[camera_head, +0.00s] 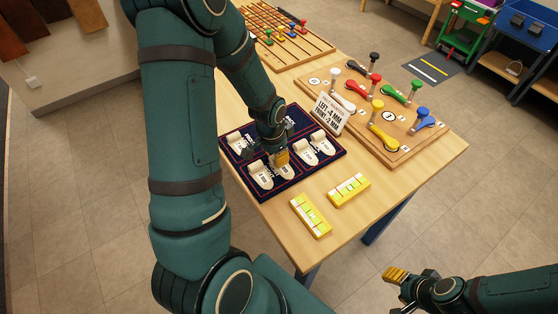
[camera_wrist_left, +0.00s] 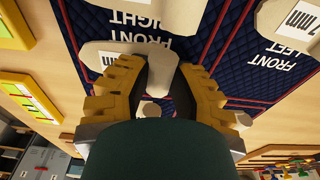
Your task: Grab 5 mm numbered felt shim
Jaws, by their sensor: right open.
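Several cream felt shims with number labels, including this one (camera_head: 262,178), lie on the navy quilted mat (camera_head: 277,192) on the table. My left gripper (camera_head: 281,157) is down over the mat among the near shims. In the left wrist view its yellow fingers (camera_wrist_left: 160,75) flank the raised tab of a cream shim (camera_wrist_left: 163,66), with the dark pads close against both sides. That shim's number is too small or covered to read. Another shim (camera_wrist_left: 297,18) there reads 7 mm. My right gripper (camera_head: 398,277) is off the table at the lower right, empty.
Two yellow level-like blocks (camera_head: 311,216) and (camera_head: 349,190) lie at the table's near edge. A sign card (camera_head: 329,114) reads LEFT -4 MM, FRONT -2 MM. A board with coloured handles (camera_head: 398,139) and a slotted peg board (camera_head: 279,42) stand behind.

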